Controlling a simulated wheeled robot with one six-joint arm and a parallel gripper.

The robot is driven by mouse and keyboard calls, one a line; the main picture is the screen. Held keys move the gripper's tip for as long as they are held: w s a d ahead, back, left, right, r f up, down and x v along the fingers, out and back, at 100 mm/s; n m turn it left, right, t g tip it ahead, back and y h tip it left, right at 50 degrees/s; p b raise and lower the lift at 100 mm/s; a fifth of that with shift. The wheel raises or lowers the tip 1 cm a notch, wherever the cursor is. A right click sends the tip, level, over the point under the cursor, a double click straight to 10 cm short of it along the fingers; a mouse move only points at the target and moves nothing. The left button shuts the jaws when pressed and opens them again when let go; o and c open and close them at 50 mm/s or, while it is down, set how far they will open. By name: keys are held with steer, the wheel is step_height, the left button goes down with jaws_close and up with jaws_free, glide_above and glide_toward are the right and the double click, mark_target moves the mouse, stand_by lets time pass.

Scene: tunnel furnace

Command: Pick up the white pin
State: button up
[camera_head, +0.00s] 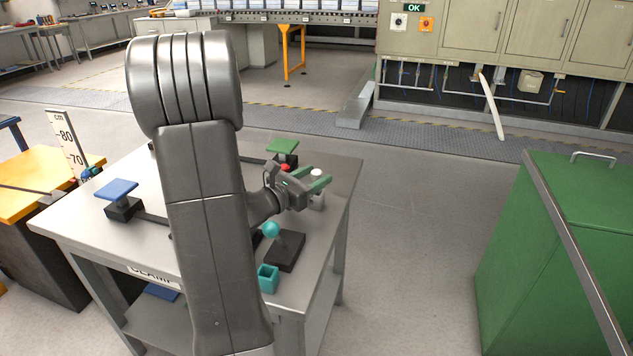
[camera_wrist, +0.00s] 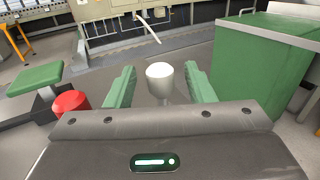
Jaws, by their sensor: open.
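The white pin (camera_wrist: 160,78) stands upright in the wrist view, with a round white top and a greyer stem. It lies between the two green fingers of my gripper (camera_wrist: 161,88), with a gap on each side. My gripper is open and holds nothing. The pin's lower part is hidden by my gripper body in the wrist view.
A red piece (camera_wrist: 71,105) stands just left of my gripper, beside a green-topped block (camera_wrist: 36,79). A teal ball on a dark base (camera_head: 287,251), a teal open box (camera_head: 268,278) and a blue-topped block (camera_head: 117,190) share the table. A green cabinet (camera_head: 560,260) stands right, across open floor.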

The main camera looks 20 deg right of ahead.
steer(key=shift+w+d, duration=0.25)
steer(key=shift+d, duration=0.3)
jaws_close()
steer(key=shift+r, duration=0.1)
